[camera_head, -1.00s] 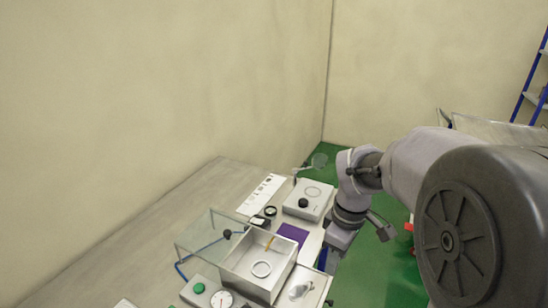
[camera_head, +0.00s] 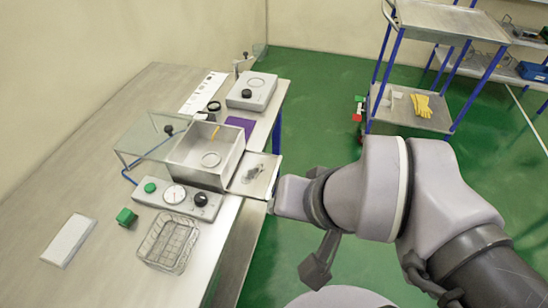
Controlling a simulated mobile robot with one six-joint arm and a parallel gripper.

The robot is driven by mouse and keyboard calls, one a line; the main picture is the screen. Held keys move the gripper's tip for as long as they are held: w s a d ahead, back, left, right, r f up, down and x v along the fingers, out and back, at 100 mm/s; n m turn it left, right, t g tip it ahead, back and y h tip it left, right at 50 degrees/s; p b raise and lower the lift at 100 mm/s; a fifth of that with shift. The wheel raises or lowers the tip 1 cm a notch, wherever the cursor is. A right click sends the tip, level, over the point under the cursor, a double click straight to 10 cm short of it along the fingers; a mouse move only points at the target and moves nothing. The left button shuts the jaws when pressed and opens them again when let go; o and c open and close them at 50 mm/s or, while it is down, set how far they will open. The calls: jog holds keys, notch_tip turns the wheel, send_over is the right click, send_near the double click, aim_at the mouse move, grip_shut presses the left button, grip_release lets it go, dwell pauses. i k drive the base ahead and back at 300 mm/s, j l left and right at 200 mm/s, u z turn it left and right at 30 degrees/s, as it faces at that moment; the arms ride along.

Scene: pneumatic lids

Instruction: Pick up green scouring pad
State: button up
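The green scouring pad (camera_head: 127,217) appears as a small green block on the grey workbench (camera_head: 85,155). It lies between a pale flat block and the wire basket, with clear bench around it. The end of my arm, where my gripper (camera_head: 286,197) is mounted, hangs right of the bench edge, well to the right of the pad and apart from it. The fingers cannot be made out, so I cannot tell whether they are open or shut.
A wire basket (camera_head: 168,242) stands right of the pad, and a pale flat block (camera_head: 68,240) lies left of it. A cart (camera_head: 410,107) stands at back right.

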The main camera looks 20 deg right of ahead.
aim_at(126, 218)
jog(key=u, duration=1.4)
